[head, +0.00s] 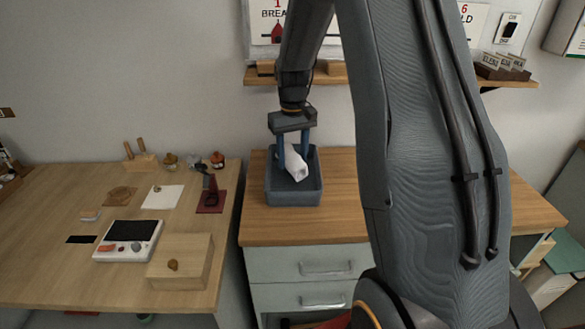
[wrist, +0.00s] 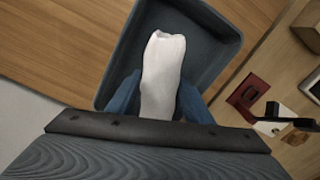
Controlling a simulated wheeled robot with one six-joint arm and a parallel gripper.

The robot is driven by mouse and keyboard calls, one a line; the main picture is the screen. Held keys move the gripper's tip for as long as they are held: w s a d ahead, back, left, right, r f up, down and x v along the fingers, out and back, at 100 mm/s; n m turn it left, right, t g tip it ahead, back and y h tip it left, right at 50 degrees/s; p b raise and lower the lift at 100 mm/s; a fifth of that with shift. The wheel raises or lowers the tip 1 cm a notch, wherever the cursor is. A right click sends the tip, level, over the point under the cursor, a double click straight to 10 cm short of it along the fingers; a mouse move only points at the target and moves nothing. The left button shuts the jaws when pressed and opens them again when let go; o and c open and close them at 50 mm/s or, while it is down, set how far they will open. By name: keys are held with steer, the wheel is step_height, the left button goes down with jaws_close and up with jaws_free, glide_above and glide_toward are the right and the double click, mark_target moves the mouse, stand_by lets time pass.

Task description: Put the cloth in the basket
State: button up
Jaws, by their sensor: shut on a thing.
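The cloth (head: 294,165) is white and bunched, and it hangs between the blue fingers of my gripper (head: 291,156). The basket (head: 293,198) is a dark grey-blue open bin on the wooden top of a drawer cabinet. In the head view the cloth and fingertips are at the basket's opening. In the wrist view the cloth (wrist: 164,72) lies over the basket's inside (wrist: 207,45), with my gripper (wrist: 160,100) shut on its near part. I cannot tell whether the cloth touches the basket floor.
A wooden workbench (head: 50,215) on the left holds a white device (head: 128,241), a wooden box (head: 181,262) and a dark red stand (head: 211,198). A wall shelf (head: 258,77) runs behind my arm. The cabinet top right of the basket (head: 342,205) is clear.

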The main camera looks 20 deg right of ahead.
mark_target(293, 155)
steer(key=shift+f+p, duration=0.5)
steer(key=shift+f, duration=1.75)
steer(key=shift+f, duration=0.1)
steer(key=o, duration=1)
step_height(293, 155, up, 12)
steer(key=b, duration=0.3)
steer(key=shift+t, duration=0.4)
steer(key=s+a+f, duration=0.2)
steer(key=s+a, duration=0.2)
steer(key=s, duration=0.4)
steer(key=s+a+f, duration=0.2)
steer(key=s+a, duration=0.2)
steer(key=s, duration=0.3)
steer(key=s+a+f, duration=0.2)
steer(key=s+a, duration=0.2)
steer(key=s, duration=0.4)
steer(key=shift+s+a+f, duration=0.25)
steer(key=shift+s+f, duration=0.05)
